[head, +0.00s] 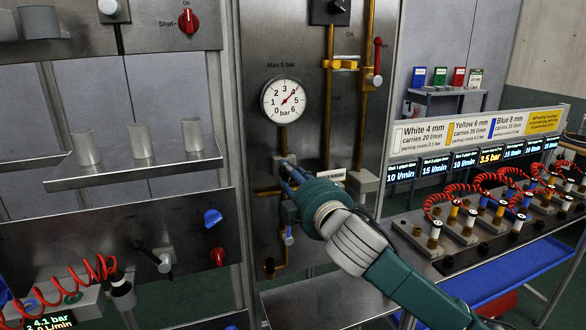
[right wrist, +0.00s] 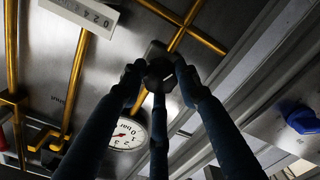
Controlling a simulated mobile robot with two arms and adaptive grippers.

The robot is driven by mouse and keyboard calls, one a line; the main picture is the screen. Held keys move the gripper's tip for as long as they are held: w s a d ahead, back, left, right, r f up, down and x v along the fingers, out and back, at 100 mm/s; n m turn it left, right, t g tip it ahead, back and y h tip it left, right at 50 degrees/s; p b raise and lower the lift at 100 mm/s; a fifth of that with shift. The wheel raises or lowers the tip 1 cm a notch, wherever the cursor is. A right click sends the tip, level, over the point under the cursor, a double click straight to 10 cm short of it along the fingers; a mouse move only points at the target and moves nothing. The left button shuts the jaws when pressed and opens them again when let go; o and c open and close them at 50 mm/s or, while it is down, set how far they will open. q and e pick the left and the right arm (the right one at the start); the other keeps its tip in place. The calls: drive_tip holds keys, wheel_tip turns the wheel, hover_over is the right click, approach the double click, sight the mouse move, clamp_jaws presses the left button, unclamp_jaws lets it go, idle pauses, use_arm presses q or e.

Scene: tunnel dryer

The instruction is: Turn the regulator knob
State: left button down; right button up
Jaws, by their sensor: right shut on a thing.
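The regulator knob (right wrist: 158,76) is a dark, round piece on a brass pipe in the right wrist view. My right gripper (right wrist: 160,82) is shut on it, with its dark fingers around its sides. In the head view my right gripper (head: 290,178) reaches the steel panel below the gauge and hides most of the knob. The round white pressure gauge (head: 283,100) sits above it, under a "Max 5 bar" label, with its needle pointing up and right near 4. The gauge also shows in the right wrist view (right wrist: 125,134). My left gripper is not in view.
Brass pipes (head: 329,110) run down the panel beside the gauge, with a red-handled valve (head: 377,60) to their right. A bench with several fittings and red coiled hoses (head: 470,195) stands at the right. Steel shelves with cups (head: 141,140) are at the left.

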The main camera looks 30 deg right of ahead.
drive_tip(key=shift+r+n+p, duration=0.15)
drive_tip(key=shift+n+p, duration=1.05)
drive_tip(key=shift+n, duration=1)
drive_tip(key=shift+r+n+p, duration=0.15)
drive_tip(key=shift+n+p, duration=1)
drive_tip(key=shift+n, duration=1.05)
drive_tip(key=shift+f, duration=0.1)
drive_tip(key=o, duration=1.1)
drive_tip(key=shift+a, duration=0.1)
drive_tip(key=shift+o, duration=0.2)
drive_tip(key=shift+w+f, duration=0.15)
drive_tip(key=v, duration=0.7)
drive_tip(key=shift+s+a, duration=0.15)
drive_tip(key=shift+s, duration=0.1)
